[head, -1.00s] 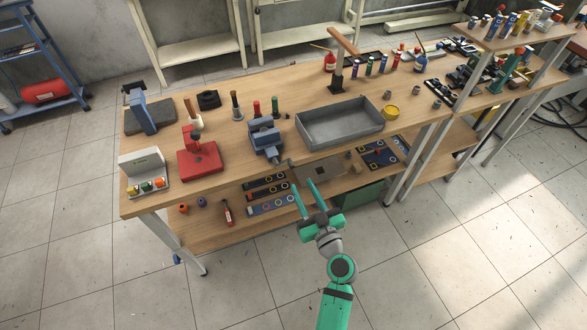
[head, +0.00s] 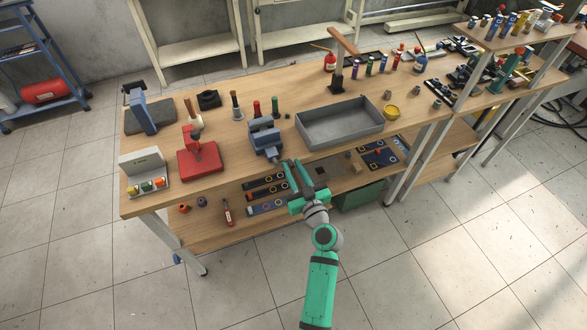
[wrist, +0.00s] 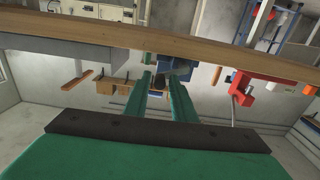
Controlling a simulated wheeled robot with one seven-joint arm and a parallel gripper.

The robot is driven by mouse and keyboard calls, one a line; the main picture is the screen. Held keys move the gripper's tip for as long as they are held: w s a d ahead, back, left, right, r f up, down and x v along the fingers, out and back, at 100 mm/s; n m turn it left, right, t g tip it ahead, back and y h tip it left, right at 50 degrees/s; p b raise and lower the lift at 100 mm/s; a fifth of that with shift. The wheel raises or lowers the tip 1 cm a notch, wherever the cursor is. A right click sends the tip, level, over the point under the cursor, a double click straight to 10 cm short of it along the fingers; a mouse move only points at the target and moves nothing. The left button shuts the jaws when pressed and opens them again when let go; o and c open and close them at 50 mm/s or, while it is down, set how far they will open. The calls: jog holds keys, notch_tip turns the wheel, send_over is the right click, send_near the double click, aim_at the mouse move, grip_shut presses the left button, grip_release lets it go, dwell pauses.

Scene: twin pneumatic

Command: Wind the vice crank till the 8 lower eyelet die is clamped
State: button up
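The blue vice (head: 264,136) stands at the front edge of the workbench, with its crank side facing my gripper. In the wrist view the vice (wrist: 180,68) is a small dark blue shape just beyond the fingertips. The crank is small and largely hidden by the fingers. I cannot make out the 8 lower eyelet die or whether anything sits between the jaws. My gripper (head: 291,164) is open, its fingers apart and pointing at the vice's front. It also shows in the wrist view (wrist: 158,80), with nothing visibly held.
A grey tray (head: 340,141) stands right of the vice, and a red press (head: 200,160) stands left. The bench's wooden top (head: 240,165) ends just before my gripper.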

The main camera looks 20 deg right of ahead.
grip_shut()
jog(key=shift+f+m, duration=0.1)
jog(key=shift+m, duration=0.2)
jog(key=shift+s+a+f+m, duration=0.15)
jog(key=shift+f+m, duration=0.7)
jog(key=shift+m, duration=1.65)
jog(key=shift+w+a+f+m, duration=0.2)
jog(key=shift+f+m, duration=0.7)
jog(key=shift+m, duration=1.6)
jog(key=shift+s+a+f+m, duration=0.2)
jog(key=shift+f+m, duration=0.65)
jog(key=shift+m, duration=1.65)
